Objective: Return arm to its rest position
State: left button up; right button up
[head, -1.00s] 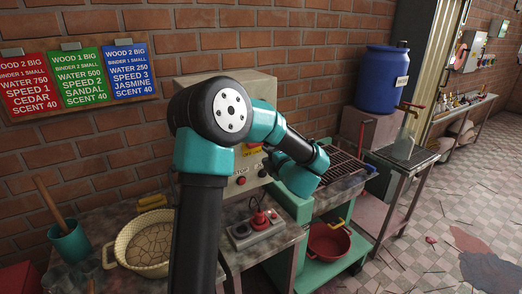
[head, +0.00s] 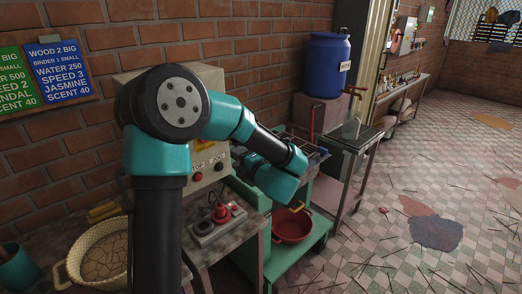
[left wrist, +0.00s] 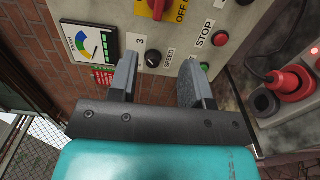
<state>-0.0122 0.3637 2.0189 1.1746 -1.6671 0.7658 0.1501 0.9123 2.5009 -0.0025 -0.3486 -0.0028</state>
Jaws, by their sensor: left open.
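My left arm (head: 160,215) rises at the left of the head view, bends at a dark-capped teal joint and reaches right, in front of the machine's control box (head: 212,76). My left gripper (left wrist: 158,82) shows in the left wrist view with its two grey fingers apart and nothing between them. Past the fingers is the control panel (left wrist: 178,30) with a speed knob (left wrist: 153,58), a red stop button (left wrist: 220,38) and a gauge (left wrist: 90,43). The gripper's fingers cannot be made out in the head view. My right gripper is not in view.
A woven basket (head: 98,254) stands at lower left. A socket box with a red plug (head: 220,214) sits on the bench. A red basin (head: 292,226) is on a low green shelf. A blue barrel (head: 328,60) stands behind. The tiled floor at right is open, with scattered sticks.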

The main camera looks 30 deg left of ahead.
pick_arm(q)
jog(key=w+d+f+m+t+h, duration=0.2)
jog(key=d+f+m+h, duration=0.15)
jog(key=f+m, duration=0.35)
jog(key=w+d+f+m+t+h, duration=0.1)
jog(key=d+f+m+t+h, duration=0.3)
jog(key=f, duration=0.6)
jog(key=w+d+f+m+t+h, duration=0.1)
jog(key=w+d+f+m+h, duration=0.1)
jog(key=f+m+h, duration=0.45)
jog(key=s+d+f+m+g+h, duration=0.3)
jog(key=s+d+f+m+g, duration=0.2)
jog(key=s+f, duration=0.5)
jog(key=s+d+f+m+g+h, duration=0.4)
jog(key=s+d+f+m+g, duration=0.1)
jog(key=s+d+f+m, duration=0.3)
notch_tip(320, 180, down, 2)
jog(key=shift+s+f+m+h, duration=0.1)
jog(key=shift+s+m+h, duration=0.2)
jog(key=shift+s+m, duration=0.5)
jog(key=shift+s, duration=0.1)
